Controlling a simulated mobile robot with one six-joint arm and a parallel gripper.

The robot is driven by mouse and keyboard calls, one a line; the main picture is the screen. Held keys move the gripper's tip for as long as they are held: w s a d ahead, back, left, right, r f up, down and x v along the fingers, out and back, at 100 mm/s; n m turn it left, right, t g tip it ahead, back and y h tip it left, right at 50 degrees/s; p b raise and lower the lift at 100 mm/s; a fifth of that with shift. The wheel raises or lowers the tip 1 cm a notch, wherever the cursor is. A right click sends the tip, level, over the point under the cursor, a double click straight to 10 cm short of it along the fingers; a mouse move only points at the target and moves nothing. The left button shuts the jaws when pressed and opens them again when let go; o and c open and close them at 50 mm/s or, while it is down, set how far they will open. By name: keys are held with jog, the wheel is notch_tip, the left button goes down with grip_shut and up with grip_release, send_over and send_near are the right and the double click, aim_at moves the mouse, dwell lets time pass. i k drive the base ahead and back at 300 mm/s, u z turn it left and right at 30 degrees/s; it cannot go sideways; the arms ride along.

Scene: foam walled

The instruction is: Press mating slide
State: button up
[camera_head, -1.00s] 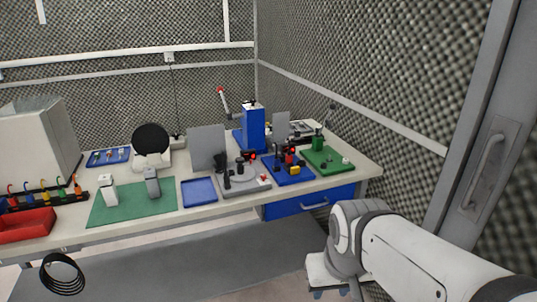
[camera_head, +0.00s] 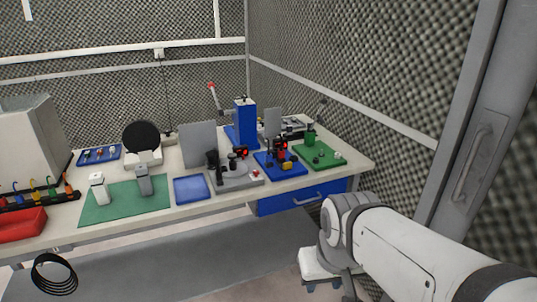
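A blue press (camera_head: 246,122) with a red-knobbed lever (camera_head: 211,87) stands at the back of the workbench. In front of it are a grey fixture (camera_head: 236,178), a blue fixture (camera_head: 279,164) and a green fixture (camera_head: 318,156), each with small parts on it. I cannot tell which part is the mating slide. My arm (camera_head: 410,245) comes in from the lower right, in front of and below the bench. My gripper's fingers cannot be made out, so its opening is unclear.
The bench (camera_head: 120,215) also carries a green mat (camera_head: 112,207), an empty blue tray (camera_head: 191,189), a red bin (camera_head: 22,223) and a grey cabinet (camera_head: 25,135). A blue drawer (camera_head: 300,196) is under its right end. A door (camera_head: 465,150) stands at right.

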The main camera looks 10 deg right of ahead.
aim_at(284, 166)
jog(key=k, duration=0.65)
jog(key=z, duration=0.2)
jog(key=i, duration=1.75)
jog(key=u, duration=0.65)
